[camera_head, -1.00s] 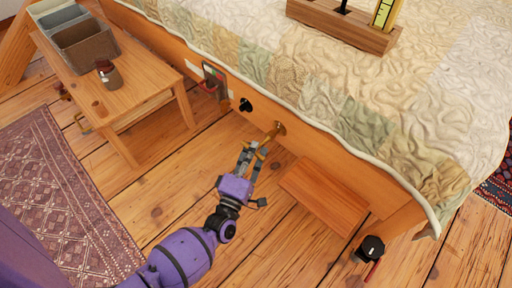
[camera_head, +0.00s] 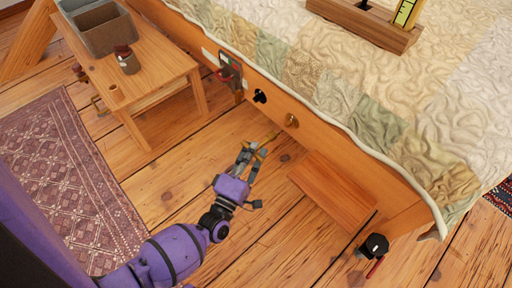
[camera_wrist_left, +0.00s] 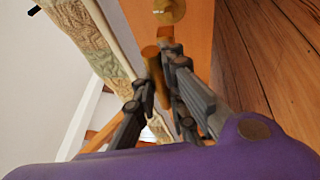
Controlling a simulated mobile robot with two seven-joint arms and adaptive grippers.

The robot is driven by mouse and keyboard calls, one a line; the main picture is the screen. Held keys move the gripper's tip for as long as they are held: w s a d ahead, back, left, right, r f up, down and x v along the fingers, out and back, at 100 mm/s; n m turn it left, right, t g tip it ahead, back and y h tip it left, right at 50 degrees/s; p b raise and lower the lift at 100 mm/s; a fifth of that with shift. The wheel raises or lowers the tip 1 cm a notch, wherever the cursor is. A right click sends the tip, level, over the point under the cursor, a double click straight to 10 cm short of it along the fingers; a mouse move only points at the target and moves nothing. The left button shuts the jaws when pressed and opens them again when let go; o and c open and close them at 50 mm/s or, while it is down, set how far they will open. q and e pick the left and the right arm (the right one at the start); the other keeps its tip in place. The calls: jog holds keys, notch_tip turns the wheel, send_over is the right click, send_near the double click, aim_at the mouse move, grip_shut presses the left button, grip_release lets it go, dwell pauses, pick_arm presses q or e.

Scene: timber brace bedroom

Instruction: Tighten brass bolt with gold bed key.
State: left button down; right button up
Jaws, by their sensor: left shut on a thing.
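The brass bolt (camera_head: 291,120) is a round fitting in the wooden side rail of the bed. In the left wrist view it is the gold disc (camera_wrist_left: 172,9) at the top edge. My left gripper (camera_head: 251,150) is shut on the gold bed key (camera_head: 267,139) in front of the rail. The key's far end points toward the bolt, with a gap between them. In the left wrist view the key (camera_wrist_left: 151,60) shows between the dark fingers, partly hidden by them. My right gripper is out of view.
A black knob-like fitting (camera_head: 260,96) and a grey panel with a red part (camera_head: 230,72) are on the rail left of the bolt. A low wooden step (camera_head: 333,190) stands right of my gripper. A wooden bench (camera_head: 150,82) holds bins and a jar (camera_head: 127,62).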

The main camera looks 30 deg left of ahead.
pick_arm(q)
jog(key=shift+s+a, duration=0.2)
jog(key=shift+s, duration=0.35)
jog(key=shift+s+a, duration=0.2)
jog(key=shift+s, duration=0.35)
